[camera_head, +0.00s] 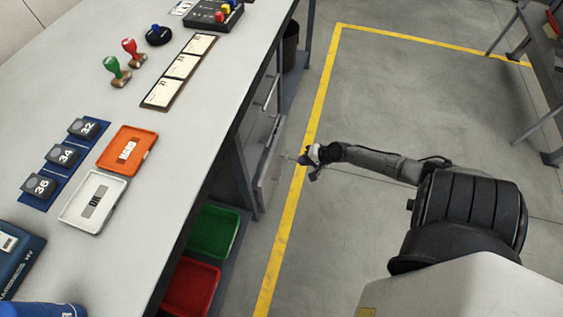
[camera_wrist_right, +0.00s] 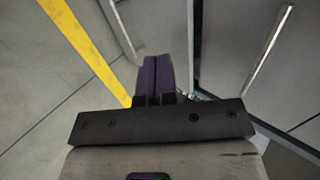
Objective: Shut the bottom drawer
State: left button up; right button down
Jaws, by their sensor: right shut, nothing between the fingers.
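The bottom drawer (camera_head: 267,172) is a grey drawer under the workbench. Its front appears to stand out from the cabinet toward the yellow floor line. My right gripper (camera_head: 304,160) is just to the right of this front, low beside the bench, shut and empty. In the right wrist view its closed dark fingers (camera_wrist_right: 157,75) point toward a grey panel edge, with a bar handle (camera_wrist_right: 120,28) at the left and another bar (camera_wrist_right: 268,55) at the right. I cannot tell whether the fingers touch the drawer. My left gripper is not in view.
The white workbench (camera_head: 150,220) holds trays, stamps and a control box. A green bin (camera_head: 213,231) and a red bin (camera_head: 191,286) sit beneath it. A dark waste bin (camera_head: 290,48) stands behind. The floor right of the yellow line (camera_head: 318,118) is largely clear.

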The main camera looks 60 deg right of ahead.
jog(key=b, duration=0.6)
send_near(271, 164)
notch_tip(271, 164, down, 4)
jog(key=shift+w+a+r, duration=0.15)
jog(key=shift+w+a, duration=0.1)
jog(key=shift+w, duration=0.5)
jog(key=shift+w+a+r, duration=0.1)
jog(key=shift+w+a, duration=0.2)
jog(key=shift+w, duration=0.5)
jog(key=shift+w+a+r, duration=0.15)
jog(key=shift+w+a, duration=0.1)
jog(key=shift+w, duration=0.5)
